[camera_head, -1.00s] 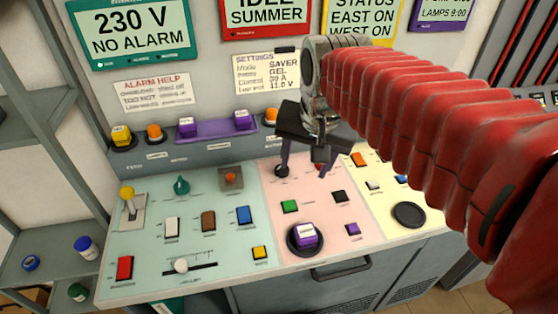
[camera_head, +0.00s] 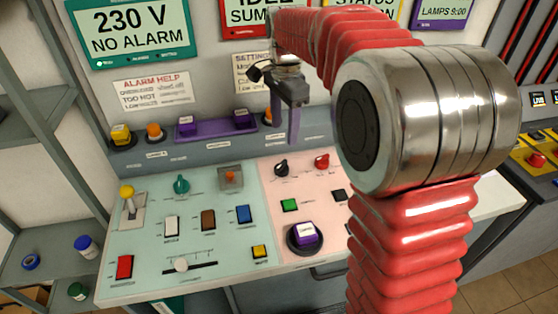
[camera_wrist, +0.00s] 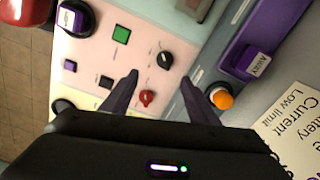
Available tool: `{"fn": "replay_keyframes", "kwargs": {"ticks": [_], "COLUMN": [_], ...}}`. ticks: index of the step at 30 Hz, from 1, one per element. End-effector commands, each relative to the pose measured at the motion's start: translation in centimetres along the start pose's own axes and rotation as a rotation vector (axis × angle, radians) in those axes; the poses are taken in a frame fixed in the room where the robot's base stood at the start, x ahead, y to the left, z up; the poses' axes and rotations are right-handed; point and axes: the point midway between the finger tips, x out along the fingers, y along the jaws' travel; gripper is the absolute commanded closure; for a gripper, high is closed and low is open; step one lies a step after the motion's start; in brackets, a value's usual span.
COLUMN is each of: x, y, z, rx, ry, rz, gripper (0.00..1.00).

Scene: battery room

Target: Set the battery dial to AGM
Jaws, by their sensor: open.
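On the pink panel, a black dial (camera_head: 281,168) stands beside a red knob (camera_head: 321,161). The small labels are too blurred to read, so I cannot tell which is the battery dial or its setting. In the wrist view, the black dial (camera_wrist: 165,60) and the red knob (camera_wrist: 147,97) both show between the lines of my fingers. My gripper (camera_head: 285,132) is open and empty, fingers pointing down, above and behind the black dial and touching neither knob. It also shows in the wrist view (camera_wrist: 159,76).
A green button (camera_head: 289,206) and a purple button (camera_head: 305,234) sit in front of the knobs. A purple holder (camera_head: 215,130) and an orange button (camera_wrist: 222,98) are on the rear ledge. A settings sheet (camera_head: 250,78) hangs behind, partly covered. My red arm hides the panel's right side.

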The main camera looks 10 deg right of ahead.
Motion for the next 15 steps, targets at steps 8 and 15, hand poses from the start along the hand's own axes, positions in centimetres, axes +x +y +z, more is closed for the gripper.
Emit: {"fn": "replay_keyframes", "kwargs": {"ticks": [8, 15], "x": [1.6, 1.5], "y": [-1.9, -2.0], "z": [-0.6, -0.6], "rx": [0.104, 0.106], "ry": [-0.009, -0.009], "rz": [0.035, 0.036], "gripper": [0.46, 0.46]}}
